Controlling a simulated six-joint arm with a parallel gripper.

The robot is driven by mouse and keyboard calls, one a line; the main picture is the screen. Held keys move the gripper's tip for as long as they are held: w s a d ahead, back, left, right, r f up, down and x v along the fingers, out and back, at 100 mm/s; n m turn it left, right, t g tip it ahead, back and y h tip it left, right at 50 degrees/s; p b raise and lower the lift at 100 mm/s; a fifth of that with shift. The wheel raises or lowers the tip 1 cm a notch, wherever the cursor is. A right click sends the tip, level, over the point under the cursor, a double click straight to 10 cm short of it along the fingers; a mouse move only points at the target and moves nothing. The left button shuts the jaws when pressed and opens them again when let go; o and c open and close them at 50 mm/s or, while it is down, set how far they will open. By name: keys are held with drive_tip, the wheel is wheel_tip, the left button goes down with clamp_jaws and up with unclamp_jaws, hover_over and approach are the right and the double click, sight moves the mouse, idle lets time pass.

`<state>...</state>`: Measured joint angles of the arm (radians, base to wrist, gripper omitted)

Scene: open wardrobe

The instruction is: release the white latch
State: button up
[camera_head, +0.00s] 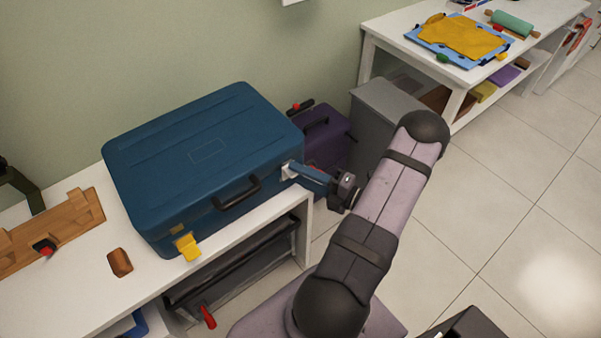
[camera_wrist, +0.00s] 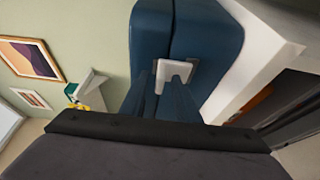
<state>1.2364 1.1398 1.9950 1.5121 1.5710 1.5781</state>
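A closed blue suitcase (camera_head: 200,150) lies on a white bench. In the wrist view the white latch (camera_wrist: 174,70) sits across the suitcase seam. My fingertips (camera_wrist: 168,85) overlap its lower part. Whether they grip it or only touch it is unclear. A yellow latch (camera_head: 188,247) near the left front corner sticks out from the suitcase.
The black handle (camera_head: 237,192) is on the suitcase front between the latches. A brown block (camera_head: 120,262) and a wooden rack (camera_head: 55,228) stand on the bench (camera_head: 222,240) to the left. A purple case (camera_head: 325,130) and a grey bin (camera_head: 385,112) stand behind my gripper.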

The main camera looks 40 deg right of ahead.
clamp_jaws()
drive_tip(key=f+n+t+y+b, duration=0.1)
drive_tip(key=t+b, duration=0.1)
drive_tip(key=b, duration=0.2)
drive_tip(key=s+f+n+t+y+b, duration=0.1)
drive_tip(key=b, duration=0.2)
drive_tip(key=shift+s+f+t+b, duration=0.15)
drive_tip(key=shift+t+b, duration=0.25)
unclamp_jaws()
